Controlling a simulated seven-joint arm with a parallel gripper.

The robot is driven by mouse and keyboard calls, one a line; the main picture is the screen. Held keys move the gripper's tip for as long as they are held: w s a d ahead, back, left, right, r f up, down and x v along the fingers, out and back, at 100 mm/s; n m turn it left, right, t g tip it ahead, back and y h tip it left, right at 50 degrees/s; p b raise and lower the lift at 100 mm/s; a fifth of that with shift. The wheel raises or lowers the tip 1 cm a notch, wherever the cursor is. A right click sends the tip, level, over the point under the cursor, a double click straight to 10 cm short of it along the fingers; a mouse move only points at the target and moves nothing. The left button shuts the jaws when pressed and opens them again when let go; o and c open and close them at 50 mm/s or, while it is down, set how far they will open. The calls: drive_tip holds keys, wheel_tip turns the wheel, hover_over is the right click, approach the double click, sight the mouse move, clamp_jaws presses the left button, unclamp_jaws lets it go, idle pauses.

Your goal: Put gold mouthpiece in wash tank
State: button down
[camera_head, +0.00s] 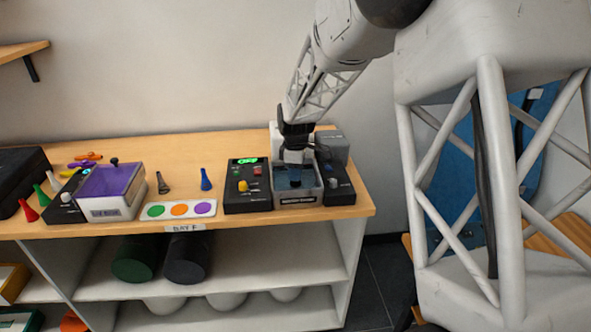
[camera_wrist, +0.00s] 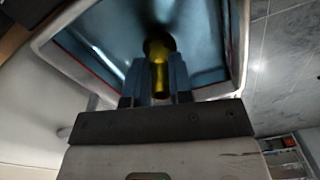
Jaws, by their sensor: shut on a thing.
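The gold mouthpiece (camera_wrist: 160,80) is a small yellow piece held between the two fingers of my gripper (camera_wrist: 158,84) in the wrist view. A dark round opening shows at its far end. The wash tank (camera_head: 299,200) is a grey, clear-walled box at the right of the bench in the head view. My gripper (camera_head: 296,181) points down into its open top. In the wrist view the tank's rim (camera_wrist: 235,70) frames the fingers and the mouthpiece. The mouthpiece cannot be made out in the head view.
A black control box (camera_head: 247,188) with knobs stands left of the tank, another dark unit (camera_head: 339,190) right of it. A white strip with coloured discs (camera_head: 180,210), a blue mouthpiece (camera_head: 205,180) and a purple-lidded box (camera_head: 110,190) lie farther left.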

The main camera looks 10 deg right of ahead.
drive_tip(key=shift+f, duration=0.45)
idle(0.6)
drive_tip(key=c, duration=0.9)
unclamp_jaws()
drive_tip(key=shift+c, duration=0.2)
drive_tip(key=shift+r, duration=3.9)
